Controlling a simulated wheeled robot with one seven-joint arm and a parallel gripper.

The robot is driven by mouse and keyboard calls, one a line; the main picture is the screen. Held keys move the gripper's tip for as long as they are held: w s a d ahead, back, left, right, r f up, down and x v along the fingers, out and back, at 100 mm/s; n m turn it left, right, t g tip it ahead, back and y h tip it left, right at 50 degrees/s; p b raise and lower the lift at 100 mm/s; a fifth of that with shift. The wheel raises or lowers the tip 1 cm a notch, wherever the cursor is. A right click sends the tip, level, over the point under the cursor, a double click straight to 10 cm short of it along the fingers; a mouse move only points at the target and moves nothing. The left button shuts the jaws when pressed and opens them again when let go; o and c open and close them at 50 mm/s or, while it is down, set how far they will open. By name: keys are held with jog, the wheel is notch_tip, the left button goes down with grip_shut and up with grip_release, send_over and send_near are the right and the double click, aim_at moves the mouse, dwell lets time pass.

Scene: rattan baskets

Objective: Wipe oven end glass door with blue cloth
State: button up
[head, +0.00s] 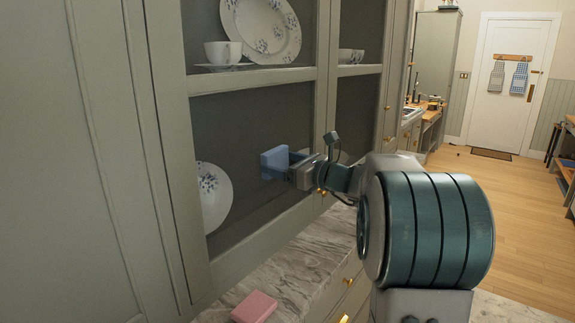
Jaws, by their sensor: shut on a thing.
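The blue cloth (275,161) looks like a small, thick blue pad. My gripper (297,163) is shut on it and holds it upright in front of the dark glass door (262,115) of a tall grey-green cabinet. The pad is in front of the lower pane, near its right side. I cannot tell whether it touches the glass. Part of the pad is hidden by the gripper. No oven can be made out; the door shows crockery behind it.
A pink pad (254,307) lies on the marble counter (290,280) below the door. Behind the glass are a cup (223,53) and patterned plates (262,28). A second glass door (358,110) stands to the right. Wooden floor (520,190) is open at right, towards a white door (508,110).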

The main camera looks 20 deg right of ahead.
aim_at(247, 172)
jog(key=shift+s+a+b, duration=0.55)
jog(key=shift+s+a, duration=0.35)
jog(key=shift+a, duration=0.35)
jog(key=shift+s+a+b, duration=0.55)
jog(key=shift+s+a, duration=0.4)
jog(key=shift+a, duration=0.35)
jog(key=shift+s+a+b, duration=0.55)
jog(key=shift+s+a, duration=0.35)
jog(key=shift+a, duration=0.35)
jog(key=shift+d, duration=0.1)
jog(key=shift+s+d, duration=0.35)
jog(key=shift+v, duration=2.5)
jog(key=shift+s, duration=0.1)
jog(key=v, duration=0.3)
